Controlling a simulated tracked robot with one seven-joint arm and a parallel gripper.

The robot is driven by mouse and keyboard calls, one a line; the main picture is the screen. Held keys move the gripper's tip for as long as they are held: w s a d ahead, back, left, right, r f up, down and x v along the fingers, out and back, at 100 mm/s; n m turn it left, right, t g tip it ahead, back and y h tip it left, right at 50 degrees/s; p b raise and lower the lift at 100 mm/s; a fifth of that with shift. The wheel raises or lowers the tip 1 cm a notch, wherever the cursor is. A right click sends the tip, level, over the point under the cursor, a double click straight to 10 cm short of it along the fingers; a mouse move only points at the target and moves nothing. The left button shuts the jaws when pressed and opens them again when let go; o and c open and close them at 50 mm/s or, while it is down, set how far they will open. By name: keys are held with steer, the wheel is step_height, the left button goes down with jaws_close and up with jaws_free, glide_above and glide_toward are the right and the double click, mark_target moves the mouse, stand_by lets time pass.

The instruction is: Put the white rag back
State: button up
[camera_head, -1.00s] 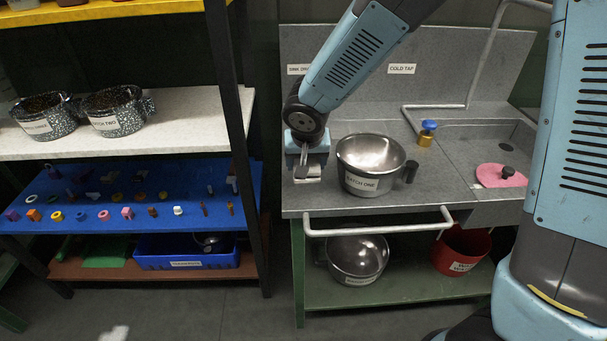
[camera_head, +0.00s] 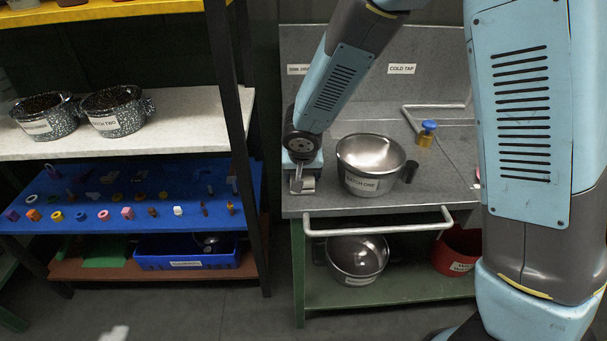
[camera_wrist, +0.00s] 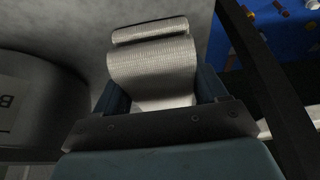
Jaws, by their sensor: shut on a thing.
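In the head view my gripper (camera_head: 302,187) points down at the left front of the grey counter, left of the steel pot labelled BATCH ONE (camera_head: 371,162). The rag shows there only as a small pale patch (camera_head: 308,183). I cannot tell whether it touches the counter.
A pale rail (camera_head: 380,229) runs along the counter's front edge. A steel pot (camera_head: 357,257) and a red bucket (camera_head: 457,250) sit on the green shelf below. A black rack post (camera_head: 232,140) stands close left.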

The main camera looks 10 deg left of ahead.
steer(key=shift+f, duration=0.2)
steer(key=o, duration=1.1)
steer(key=shift+s+d+f, duration=0.1)
steer(key=shift+o, duration=0.5)
steer(key=shift+d+f, duration=0.1)
steer(key=shift+d, duration=0.15)
steer(key=shift+r, duration=0.35)
steer(key=v, duration=1.2)
steer(key=shift+a, duration=0.3)
steer(key=shift+d, duration=0.1)
